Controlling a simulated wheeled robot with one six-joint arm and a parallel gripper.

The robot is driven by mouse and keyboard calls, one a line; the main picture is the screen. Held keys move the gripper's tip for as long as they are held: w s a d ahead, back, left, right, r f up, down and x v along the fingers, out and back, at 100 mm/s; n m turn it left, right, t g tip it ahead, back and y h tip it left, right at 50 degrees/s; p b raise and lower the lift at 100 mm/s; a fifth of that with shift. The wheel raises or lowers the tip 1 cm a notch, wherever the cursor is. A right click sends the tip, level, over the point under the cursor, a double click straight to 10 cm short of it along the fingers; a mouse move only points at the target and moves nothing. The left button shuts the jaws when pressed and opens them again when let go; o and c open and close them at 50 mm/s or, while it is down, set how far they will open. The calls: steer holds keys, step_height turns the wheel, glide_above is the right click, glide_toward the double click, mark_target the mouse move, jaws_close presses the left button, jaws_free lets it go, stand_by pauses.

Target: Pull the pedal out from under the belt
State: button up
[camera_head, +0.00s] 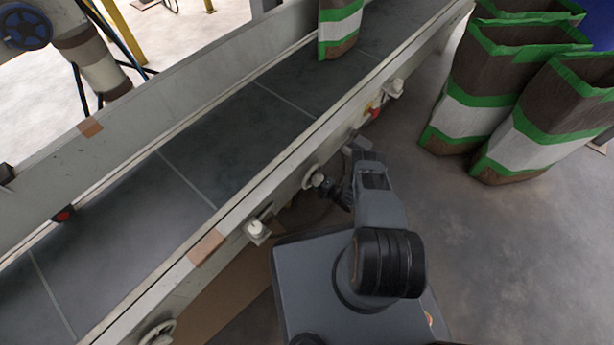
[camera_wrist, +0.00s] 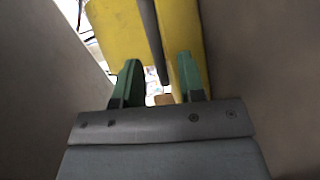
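The belt (camera_head: 220,135) runs diagonally across the head view, with a pale side rail. My arm reaches to the near side of this rail, and my gripper's fingers are hidden in the head view. In the wrist view my gripper (camera_wrist: 157,60) has two green fingers standing apart, with a gap between them. Beyond the fingers is a yellow part (camera_wrist: 118,38) with a dark grey bar beside it and a yellow strip at right. I cannot tell whether any of these is the pedal. Nothing is clearly held.
Knobs and brackets (camera_head: 257,230) stick out from the rail near my arm. One brown, green and white bag (camera_head: 339,25) stands on the belt; several more (camera_head: 490,95) stand on the floor at right. Brown surfaces flank my gripper in the wrist view. Floor at lower right is clear.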

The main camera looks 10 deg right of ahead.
steer(key=shift+x, duration=1.2)
steer(key=shift+c, duration=0.3)
jaws_close()
